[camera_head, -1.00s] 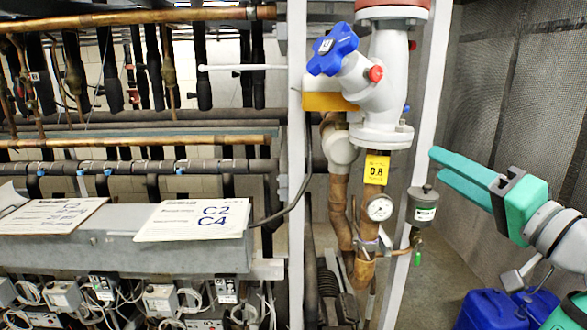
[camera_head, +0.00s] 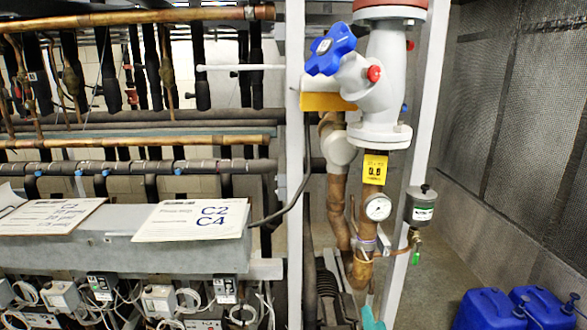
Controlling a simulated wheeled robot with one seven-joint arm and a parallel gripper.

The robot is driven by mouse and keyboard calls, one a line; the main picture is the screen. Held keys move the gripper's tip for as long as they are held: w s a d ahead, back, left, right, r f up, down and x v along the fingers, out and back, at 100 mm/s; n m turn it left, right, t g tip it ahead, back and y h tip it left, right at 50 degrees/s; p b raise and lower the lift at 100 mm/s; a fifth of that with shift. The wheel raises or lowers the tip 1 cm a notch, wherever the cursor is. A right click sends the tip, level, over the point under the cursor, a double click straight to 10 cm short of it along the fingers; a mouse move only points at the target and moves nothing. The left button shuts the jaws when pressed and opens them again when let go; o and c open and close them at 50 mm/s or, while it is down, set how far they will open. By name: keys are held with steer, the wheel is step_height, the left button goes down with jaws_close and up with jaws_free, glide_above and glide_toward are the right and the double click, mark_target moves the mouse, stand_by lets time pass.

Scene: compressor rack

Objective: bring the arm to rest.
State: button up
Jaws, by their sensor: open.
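My gripper (camera_head: 371,314) shows only as a small teal piece at the bottom edge, right of centre, in front of the lower pipework. The rest of it and my arm are below the picture. It is open, and I see nothing held in the visible part. The blue handwheel (camera_head: 330,48) sits on the grey valve (camera_head: 380,95) above, well apart from my gripper.
A white upright post (camera_head: 409,185) and a gauge (camera_head: 378,207) stand above my gripper. Blue canisters (camera_head: 488,310) are at the lower right. A grey beam (camera_head: 130,245) with paper signs runs at left.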

steer(key=s+a+f+n+g+h, duration=0.1)
steer(key=s+a+f, duration=0.4)
steer(key=s+f, duration=0.35)
steer(key=s+a+f+n+g+h, duration=0.1)
steer(key=s+a+f+n, duration=0.1)
steer(key=s+a+f, duration=0.5)
steer(key=s+a+n+y, duration=0.1)
steer(key=s+a+n, duration=0.2)
steer(key=s, duration=0.9)
steer(key=s+a+n+y, duration=0.1)
steer(key=s+a+n, duration=0.3)
steer(key=s, duration=0.9)
steer(key=shift+a, duration=0.25)
steer(key=shift+s+a, duration=0.1)
steer(key=shift+s, duration=0.15)
steer(key=c, duration=0.4)
steer(key=shift+o, duration=0.2)
